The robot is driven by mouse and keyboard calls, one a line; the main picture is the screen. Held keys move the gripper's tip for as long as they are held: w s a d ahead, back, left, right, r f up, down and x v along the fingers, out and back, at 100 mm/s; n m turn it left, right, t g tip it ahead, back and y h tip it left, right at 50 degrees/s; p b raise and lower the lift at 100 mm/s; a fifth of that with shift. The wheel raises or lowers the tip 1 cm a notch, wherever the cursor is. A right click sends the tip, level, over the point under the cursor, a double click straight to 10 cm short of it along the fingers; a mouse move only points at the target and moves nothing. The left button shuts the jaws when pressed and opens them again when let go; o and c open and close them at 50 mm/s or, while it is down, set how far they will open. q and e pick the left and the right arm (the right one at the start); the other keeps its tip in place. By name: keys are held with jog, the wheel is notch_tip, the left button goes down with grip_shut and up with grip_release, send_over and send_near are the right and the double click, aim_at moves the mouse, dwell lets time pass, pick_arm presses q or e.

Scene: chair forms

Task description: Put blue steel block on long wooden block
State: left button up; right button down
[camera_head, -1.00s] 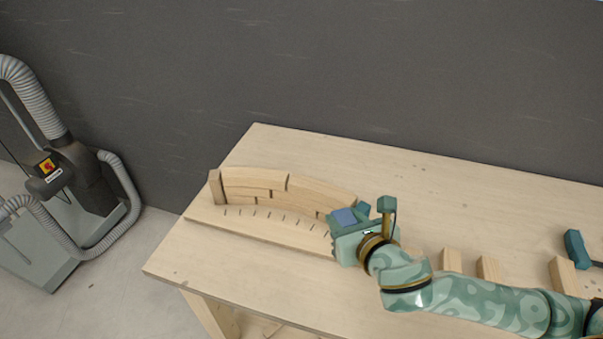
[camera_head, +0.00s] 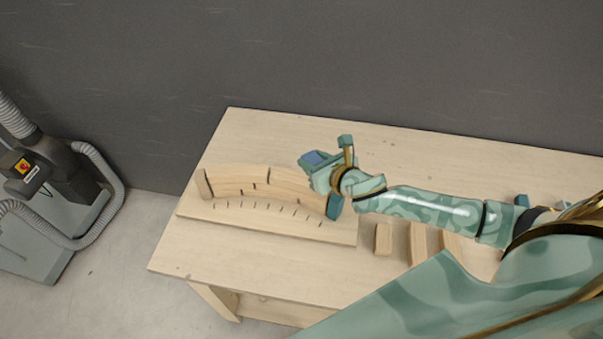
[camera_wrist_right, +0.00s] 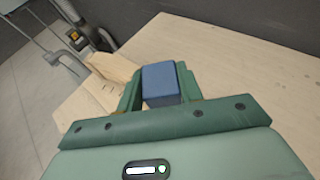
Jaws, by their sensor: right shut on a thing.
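A blue steel block (camera_wrist_right: 160,83) sits between the green fingers of my right gripper (camera_wrist_right: 160,95) in the wrist view. In the head view my right gripper (camera_head: 318,165) is shut on this block (camera_head: 315,158), near the right end of the curved wooden form (camera_head: 240,178). Several wooden blocks stand right of the form, below my right arm in the picture: a small one (camera_head: 383,239), a longer one (camera_head: 418,243) and another partly hidden by my arm (camera_head: 455,248). I cannot tell for sure which is the long wooden block. My left gripper is not in view.
The form's baseboard (camera_head: 270,225) lies on the wooden table (camera_head: 450,152). The table is clear behind my right arm. A grey machine with hoses (camera_head: 45,180) stands on the floor to the left.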

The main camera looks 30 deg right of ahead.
aim_at(302, 182)
jog(key=w+f, duration=0.1)
jog(key=w+a+f, duration=0.1)
jog(key=f, duration=0.1)
jog(key=shift+a+f+b, duration=0.2)
jog(key=shift+f+b, duration=0.05)
jog(key=shift+b, duration=0.15)
jog(key=f, duration=0.2)
jog(key=f+b, duration=0.1)
jog(key=shift+w+a+f, duration=0.2)
jog(key=shift+w+a, duration=0.05)
jog(key=shift+w, duration=0.1)
jog(key=shift+f, duration=0.15)
jog(key=shift+f, duration=0.15)
jog(key=c, duration=0.9)
grip_release()
jog(key=shift+s, duration=0.1)
